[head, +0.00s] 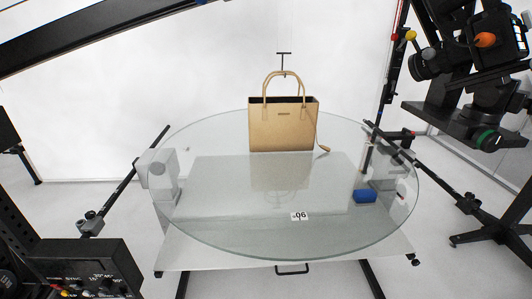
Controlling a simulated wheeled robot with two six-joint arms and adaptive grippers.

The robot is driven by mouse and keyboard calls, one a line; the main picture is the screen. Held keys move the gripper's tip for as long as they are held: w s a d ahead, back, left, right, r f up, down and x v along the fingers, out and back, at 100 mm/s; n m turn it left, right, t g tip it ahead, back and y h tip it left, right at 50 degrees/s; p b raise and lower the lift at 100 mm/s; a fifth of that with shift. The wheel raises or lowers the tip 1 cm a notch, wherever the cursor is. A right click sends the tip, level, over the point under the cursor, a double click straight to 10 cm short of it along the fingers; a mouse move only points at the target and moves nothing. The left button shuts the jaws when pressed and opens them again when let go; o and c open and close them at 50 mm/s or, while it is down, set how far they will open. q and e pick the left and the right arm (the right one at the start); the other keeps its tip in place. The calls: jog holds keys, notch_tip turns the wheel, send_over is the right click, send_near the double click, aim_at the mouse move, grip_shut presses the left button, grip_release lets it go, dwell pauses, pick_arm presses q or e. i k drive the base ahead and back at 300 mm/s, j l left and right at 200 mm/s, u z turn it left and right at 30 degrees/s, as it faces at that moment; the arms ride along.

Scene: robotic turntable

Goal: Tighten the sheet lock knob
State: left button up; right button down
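I cannot tell for certain which part is the sheet lock knob. A dark clamp with a small knob (90,222) sits on the black bar at the left of the turntable. A similar dark clamp (467,203) sits on the bar at the right. The pale sheet (75,120) hangs behind the turntable. Neither of my grippers is in view.
A round glass turntable (240,240) fills the middle, with a tan handbag (284,128) on it. A camera rig (480,75) with orange and green knobs stands at upper right. A black control box (85,268) is at lower left. A blue object (365,196) shows at right.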

aim_at(415, 263)
jog(key=k+l, duration=0.8)
jog(key=l+u, duration=0.05)
